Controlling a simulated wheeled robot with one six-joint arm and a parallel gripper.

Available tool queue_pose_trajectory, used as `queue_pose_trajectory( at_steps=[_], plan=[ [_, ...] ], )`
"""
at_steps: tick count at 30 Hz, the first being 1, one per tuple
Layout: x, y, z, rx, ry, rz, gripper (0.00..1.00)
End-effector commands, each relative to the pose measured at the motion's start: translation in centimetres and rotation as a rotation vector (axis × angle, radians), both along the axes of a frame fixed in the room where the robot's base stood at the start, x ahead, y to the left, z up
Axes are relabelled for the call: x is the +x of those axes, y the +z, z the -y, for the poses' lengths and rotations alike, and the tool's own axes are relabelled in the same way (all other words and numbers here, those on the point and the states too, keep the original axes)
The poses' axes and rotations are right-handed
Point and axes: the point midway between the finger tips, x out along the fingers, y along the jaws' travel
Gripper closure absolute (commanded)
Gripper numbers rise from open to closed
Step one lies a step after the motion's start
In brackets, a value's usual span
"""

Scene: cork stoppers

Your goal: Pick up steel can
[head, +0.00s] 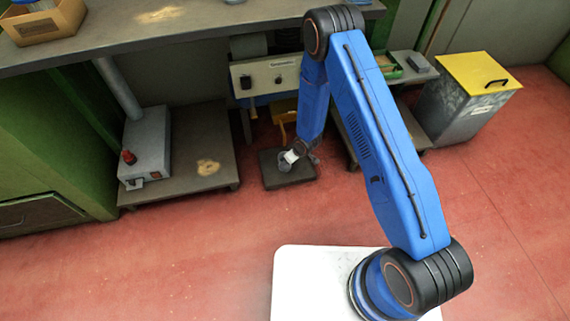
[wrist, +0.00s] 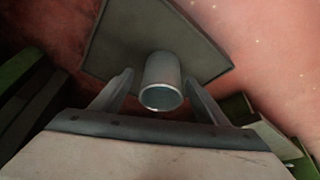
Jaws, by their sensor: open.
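The steel can (wrist: 162,72) is a small grey metal cylinder with an open rim. In the wrist view it stands on a dark square plate (wrist: 118,48), between the two fingers of my gripper (wrist: 158,90). The fingers are open, one on each side of the can, with a gap visible at least on the left. In the head view my gripper (head: 290,158) is low over the dark plate (head: 299,174), beneath the workbench front. The can is hard to make out there behind my gripper.
A low platform (head: 218,160) with a grey machine (head: 148,150) stands left of the plate. A low grey stand (head: 352,135) is close on the right. A yellow-lidded bin (head: 455,112) stands farther right. The workbench (head: 200,38) overhangs behind.

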Motion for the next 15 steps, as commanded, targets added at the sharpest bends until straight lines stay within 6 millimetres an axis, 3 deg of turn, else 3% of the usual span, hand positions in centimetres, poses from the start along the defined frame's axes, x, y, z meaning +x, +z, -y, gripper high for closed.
queue_pose_trajectory(
  at_steps=[8, 15],
  plan=[
    [0.3, -1.1, -0.5, 0.0, 0.0, 0.0, 0.32],
    [1.0, -3.6, -1.9, 0.0, 0.001, 0.0, 0.32]
  ],
)
